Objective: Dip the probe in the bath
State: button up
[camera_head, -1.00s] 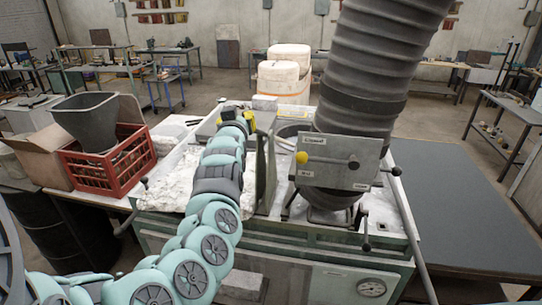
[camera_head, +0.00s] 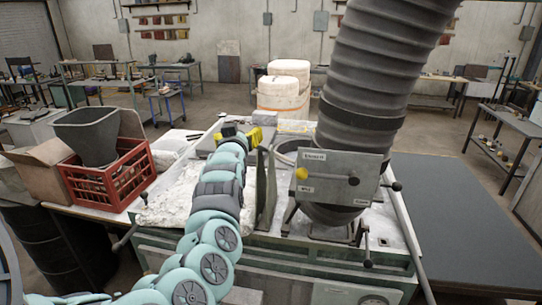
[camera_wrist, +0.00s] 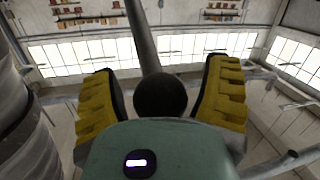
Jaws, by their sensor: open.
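My gripper (camera_head: 256,137) is above the back left of the bench, its yellow fingers partly hidden by my arm. In the wrist view my gripper (camera_wrist: 160,100) is open, one yellow finger on each side. A dark ball (camera_wrist: 160,97) shows between the fingers, with a grey rod or pole (camera_wrist: 140,35) rising behind it. I cannot tell whether this is the probe or whether the fingers touch it. A round grey rim (camera_head: 283,152) stands behind the labelled metal panel (camera_head: 338,178); it may be the bath, and its inside is hidden.
A thick ribbed duct (camera_head: 375,80) comes down over the bench at right. An upright green plate (camera_head: 266,190) stands just right of my arm. A red crate (camera_head: 105,185) holds a grey funnel (camera_head: 95,135) at left. The dark table (camera_head: 460,215) at right is bare.

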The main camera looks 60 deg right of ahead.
notch_tip(320, 180, up, 10)
jog(key=shift+r, duration=0.1)
dwell(0.4)
jog(key=shift+w, duration=0.1)
dwell(0.4)
